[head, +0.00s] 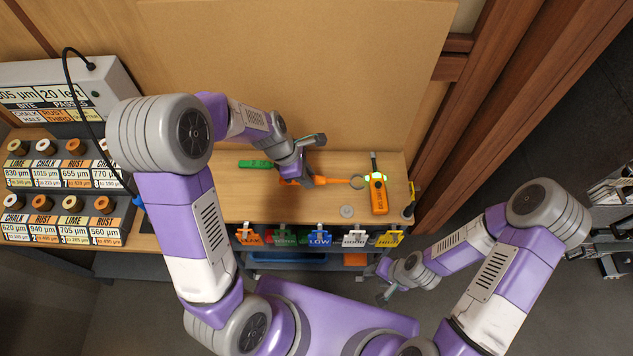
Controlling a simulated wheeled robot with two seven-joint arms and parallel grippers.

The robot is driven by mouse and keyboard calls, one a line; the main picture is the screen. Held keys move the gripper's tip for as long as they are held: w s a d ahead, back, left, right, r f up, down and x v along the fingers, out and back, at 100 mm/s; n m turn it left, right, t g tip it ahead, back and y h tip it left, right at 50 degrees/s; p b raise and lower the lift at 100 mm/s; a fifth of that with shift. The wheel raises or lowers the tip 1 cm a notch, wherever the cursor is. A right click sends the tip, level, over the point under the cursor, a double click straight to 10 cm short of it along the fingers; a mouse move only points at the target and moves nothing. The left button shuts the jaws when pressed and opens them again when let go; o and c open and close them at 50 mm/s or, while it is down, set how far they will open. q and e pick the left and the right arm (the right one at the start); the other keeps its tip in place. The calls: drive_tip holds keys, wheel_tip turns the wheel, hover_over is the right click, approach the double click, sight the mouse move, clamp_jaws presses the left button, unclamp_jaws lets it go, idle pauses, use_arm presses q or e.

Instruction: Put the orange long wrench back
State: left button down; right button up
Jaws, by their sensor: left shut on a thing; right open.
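The orange long wrench (335,181) is at the middle of the wooden bench, with its ring end pointing right. My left gripper (296,178) is shut on its left part and hides some of it. I cannot tell whether the wrench touches the bench top. My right gripper (385,284) is open and empty, low in front of the bench and apart from it.
A green tool (256,164) lies left of my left gripper. An orange gas detector (378,194) and a grey disc (347,211) are to the right on the bench (235,200). Several coloured tags (319,236) hang along the front edge. Labelled spool racks (62,177) stand at left.

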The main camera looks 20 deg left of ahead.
sight(313, 196)
use_arm(q)
wheel_tip(313, 196, down, 3)
drive_tip(key=shift+s+f+b, duration=0.15)
drive_tip(key=shift+b, duration=0.15)
drive_tip(key=shift+f+b, duration=0.55)
drive_tip(key=shift+f, duration=1.6)
drive_tip(key=shift+f, duration=0.1)
drive_tip(key=c, duration=0.9)
unclamp_jaws()
drive_tip(key=p+v, duration=0.2)
drive_tip(key=v, duration=0.8)
drive_tip(key=shift+r+p, duration=0.35)
drive_tip(key=shift+r, duration=0.1)
drive_tip(key=shift+a+r, duration=0.35)
drive_tip(key=shift+r, duration=0.3)
